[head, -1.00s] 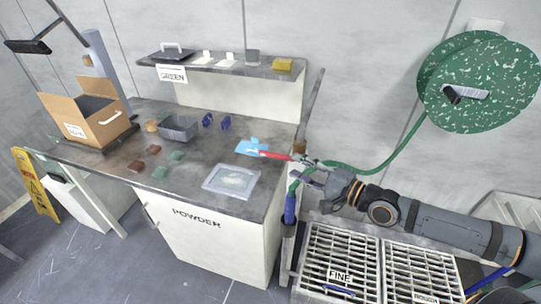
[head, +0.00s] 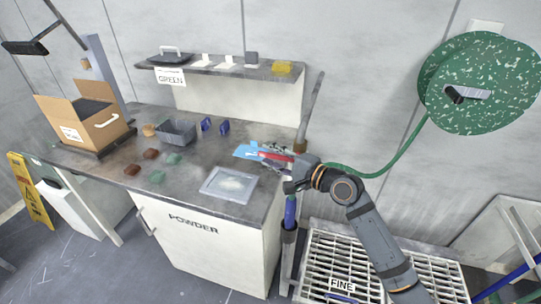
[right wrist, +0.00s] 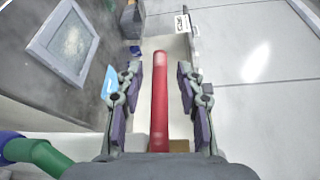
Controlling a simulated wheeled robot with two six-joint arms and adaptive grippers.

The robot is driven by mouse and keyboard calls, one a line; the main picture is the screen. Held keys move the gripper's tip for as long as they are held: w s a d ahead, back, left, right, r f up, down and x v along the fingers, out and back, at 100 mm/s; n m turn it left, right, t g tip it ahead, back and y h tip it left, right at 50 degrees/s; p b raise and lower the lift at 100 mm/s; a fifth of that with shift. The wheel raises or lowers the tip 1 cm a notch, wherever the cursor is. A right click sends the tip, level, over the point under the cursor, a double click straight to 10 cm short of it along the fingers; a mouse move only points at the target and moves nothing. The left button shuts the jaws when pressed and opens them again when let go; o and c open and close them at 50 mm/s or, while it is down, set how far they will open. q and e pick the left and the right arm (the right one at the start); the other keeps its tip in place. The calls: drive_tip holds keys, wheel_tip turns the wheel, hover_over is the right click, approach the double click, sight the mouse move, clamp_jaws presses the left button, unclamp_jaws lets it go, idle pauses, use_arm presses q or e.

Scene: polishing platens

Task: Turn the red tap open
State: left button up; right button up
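The red tap's long lever (head: 270,156) shows beside a light blue tag (head: 244,151) at the right end of the bench. My right gripper (head: 276,149) is at the lever and partly hides it. In the right wrist view the red lever (right wrist: 160,95) runs lengthwise between the two fingers of my right gripper (right wrist: 158,98). The fingers are open, with a gap on each side of the lever. The tap's body is mostly hidden behind the gripper and wrist. My left gripper is not in view.
A grey bench (head: 110,148) stands to the left with a shallow tray (head: 229,186) near the lever. A green hose (head: 388,168) runs from a wall reel (head: 485,115) towards the tap. Grated platforms (head: 335,258) lie below my right arm.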

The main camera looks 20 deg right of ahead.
drive_tip(key=shift+w+a, duration=0.15)
drive_tip(key=shift+w, duration=0.05)
clamp_jaws()
idle(0.4)
